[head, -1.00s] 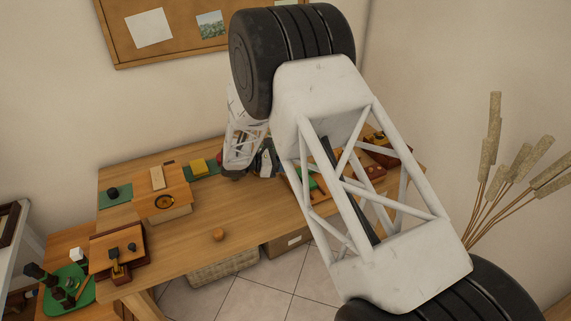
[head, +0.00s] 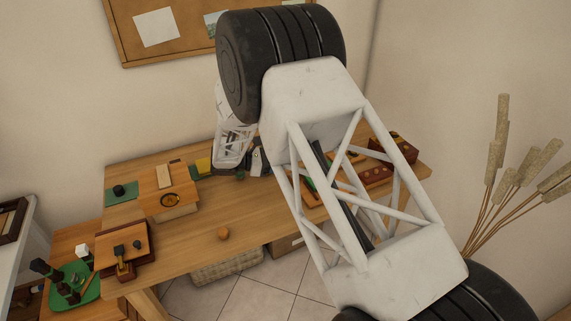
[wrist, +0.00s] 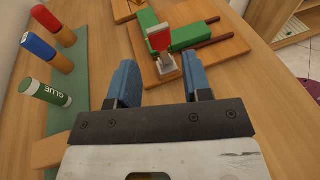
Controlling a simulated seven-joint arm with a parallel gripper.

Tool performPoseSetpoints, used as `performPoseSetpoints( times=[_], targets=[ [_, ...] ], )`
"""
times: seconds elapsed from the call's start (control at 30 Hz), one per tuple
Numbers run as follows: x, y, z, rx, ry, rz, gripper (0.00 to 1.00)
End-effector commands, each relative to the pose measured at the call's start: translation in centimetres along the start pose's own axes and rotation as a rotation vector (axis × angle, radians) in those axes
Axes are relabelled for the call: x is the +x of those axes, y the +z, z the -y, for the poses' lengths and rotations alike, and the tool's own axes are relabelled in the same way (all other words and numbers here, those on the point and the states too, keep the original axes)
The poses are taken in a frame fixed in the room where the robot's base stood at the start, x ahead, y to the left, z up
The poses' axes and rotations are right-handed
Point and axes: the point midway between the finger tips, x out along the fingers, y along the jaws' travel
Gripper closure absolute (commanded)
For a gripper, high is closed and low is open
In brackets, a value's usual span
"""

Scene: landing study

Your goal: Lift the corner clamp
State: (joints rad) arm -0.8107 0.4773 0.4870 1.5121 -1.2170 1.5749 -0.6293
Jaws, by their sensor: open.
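In the wrist view, a wooden board (wrist: 225,47) carries green pieces (wrist: 186,36) set at an angle to each other. A red-handled metal piece (wrist: 163,48) stands at their corner; it looks like the corner clamp, though I cannot tell which parts belong to it. My gripper (wrist: 157,80) is open and empty, its two blue fingers apart, with the clamp just beyond the fingertips. In the head view, my arm hides most of this area and the fingers cannot be made out clearly.
In the wrist view, a glue stick (wrist: 45,92), a red-capped piece (wrist: 56,24) and a blue-capped piece (wrist: 45,52) stand left on a green strip.

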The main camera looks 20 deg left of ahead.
Motion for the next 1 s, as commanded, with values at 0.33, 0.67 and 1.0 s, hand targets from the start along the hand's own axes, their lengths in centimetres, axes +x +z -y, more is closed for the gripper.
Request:
performPoseSetpoints(
  times=[0.33,0.67,1.0],
  targets=[
    [-2.6,0.0,0.0,-0.001,0.0,0.0,0.55],
    [-2.7,-0.1,0.0,-0.001,0.0,0.0,0.55],
    [-2.1,0.6,0.3,0.01,-0.011,-0.011,0.55]
  ],
)
